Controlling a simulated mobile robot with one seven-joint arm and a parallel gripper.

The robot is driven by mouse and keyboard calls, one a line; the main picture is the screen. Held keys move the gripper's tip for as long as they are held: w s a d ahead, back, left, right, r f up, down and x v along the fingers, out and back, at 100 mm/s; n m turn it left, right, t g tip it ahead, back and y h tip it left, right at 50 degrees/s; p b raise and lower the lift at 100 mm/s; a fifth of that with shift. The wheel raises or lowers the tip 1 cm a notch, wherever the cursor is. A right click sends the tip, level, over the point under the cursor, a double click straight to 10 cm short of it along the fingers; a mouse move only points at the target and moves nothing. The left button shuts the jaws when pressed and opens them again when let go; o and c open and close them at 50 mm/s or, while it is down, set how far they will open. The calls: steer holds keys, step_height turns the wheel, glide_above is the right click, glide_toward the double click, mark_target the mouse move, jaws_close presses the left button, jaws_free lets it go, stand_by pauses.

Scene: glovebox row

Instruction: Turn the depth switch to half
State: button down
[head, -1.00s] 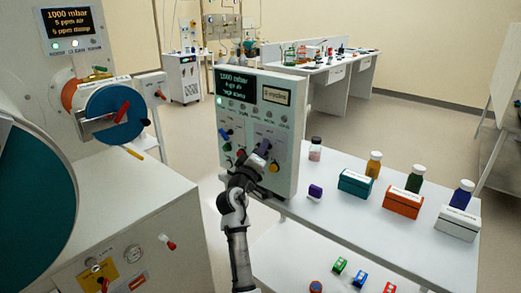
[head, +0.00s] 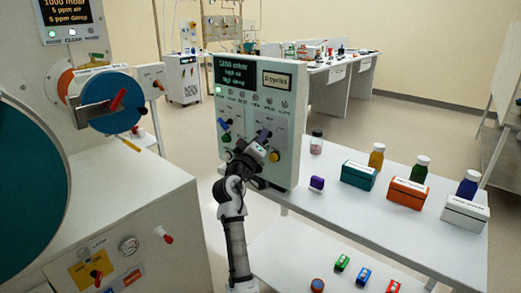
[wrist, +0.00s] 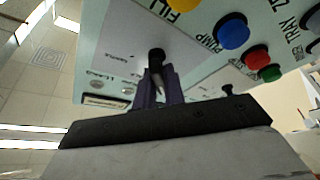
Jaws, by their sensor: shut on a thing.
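The control panel (head: 290,150), a pale upright box with a dark display, stands at the left end of the white bench. My gripper (head: 263,140) is at the right half of its face, above a yellow button (head: 275,156). In the wrist view, my gripper's purple fingers (wrist: 159,88) are shut on a black switch lever (wrist: 156,55) that projects from the panel face (wrist: 110,45). The lever's label and setting marks are too small or hidden to read, so I cannot tell its position or confirm it is the depth switch.
Several bottles and lidded boxes stand on the white bench (head: 330,215) to the right. The glovebox (head: 130,215) stands at the left.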

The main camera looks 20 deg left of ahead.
steer(key=shift+f+m+t+h+b, duration=0.15)
steer(key=shift+m+h+b, duration=0.6)
steer(key=shift+b, duration=1.35)
steer(key=shift+f+m+t+h+b, duration=0.2)
steer(key=shift+m+b, duration=1.05)
steer(key=shift+b, duration=0.85)
steer(key=shift+r+m+h+b, duration=0.3)
steer(key=shift+m+b, duration=0.3)
steer(key=shift+b, duration=0.2)
steer(key=c, duration=1.5)
jaws_free()
steer(key=b+v, duration=0.2)
steer(key=v, duration=1.1)
steer(key=shift+s+f, duration=0.1)
steer(key=shift+s, duration=0.3)
